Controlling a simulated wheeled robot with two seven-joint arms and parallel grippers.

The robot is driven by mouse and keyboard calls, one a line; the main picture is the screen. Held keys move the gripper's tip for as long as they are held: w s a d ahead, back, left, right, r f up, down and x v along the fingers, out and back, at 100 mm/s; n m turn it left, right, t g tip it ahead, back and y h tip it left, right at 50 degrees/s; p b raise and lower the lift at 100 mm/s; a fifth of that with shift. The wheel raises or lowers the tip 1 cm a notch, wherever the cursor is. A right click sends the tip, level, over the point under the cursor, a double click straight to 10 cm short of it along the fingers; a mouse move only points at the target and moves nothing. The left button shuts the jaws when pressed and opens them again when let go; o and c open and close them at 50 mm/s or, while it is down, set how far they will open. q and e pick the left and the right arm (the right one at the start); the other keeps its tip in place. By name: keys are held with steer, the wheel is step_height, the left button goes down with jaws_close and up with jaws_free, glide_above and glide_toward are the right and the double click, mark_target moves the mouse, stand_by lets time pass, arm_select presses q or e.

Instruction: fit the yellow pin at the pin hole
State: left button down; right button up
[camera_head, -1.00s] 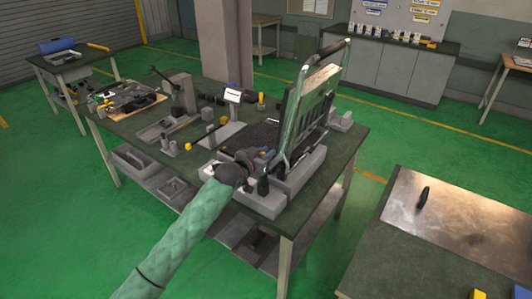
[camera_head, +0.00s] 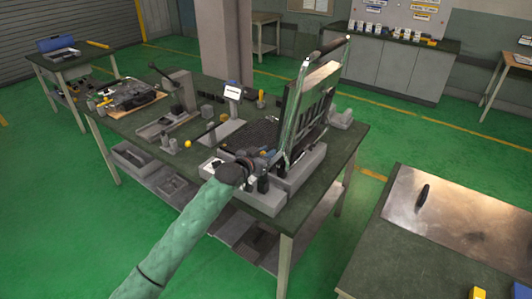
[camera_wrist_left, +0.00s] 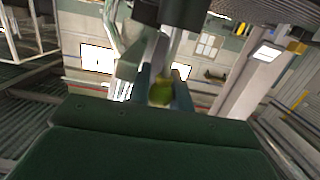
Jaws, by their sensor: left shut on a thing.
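My left gripper (camera_head: 264,160) is at the front of the grey fixture (camera_head: 305,166) on the green-topped workbench, beside the upright frame (camera_head: 312,100). In the left wrist view its two fingers are closed on a yellow-green rounded end (camera_wrist_left: 160,92), which appears to be the yellow pin. Most of the pin is hidden between the fingers. The pin hole cannot be made out in either view, so I cannot tell whether the pin touches it. My right gripper is not in view.
The workbench also holds a lever press (camera_head: 180,90) and a small white sign (camera_head: 232,92). A yellow-knobbed lever (camera_head: 188,143) stands left of the gripper. A second table with a metal plate (camera_head: 445,225) is at the right. Green floor lies between the tables.

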arm_select(q)
steer(key=shift+r+p, duration=0.8)
steer(key=shift+r, duration=0.55)
steer(key=shift+p, duration=0.45)
stand_by(1.1)
steer(key=shift+f+b, duration=0.7)
steer(key=shift+f, duration=0.75)
stand_by(0.3)
steer(key=c, duration=1.2)
jaws_free()
steer(key=shift+f, duration=0.1)
steer(key=shift+o, duration=0.2)
steer(key=shift+f, duration=0.1)
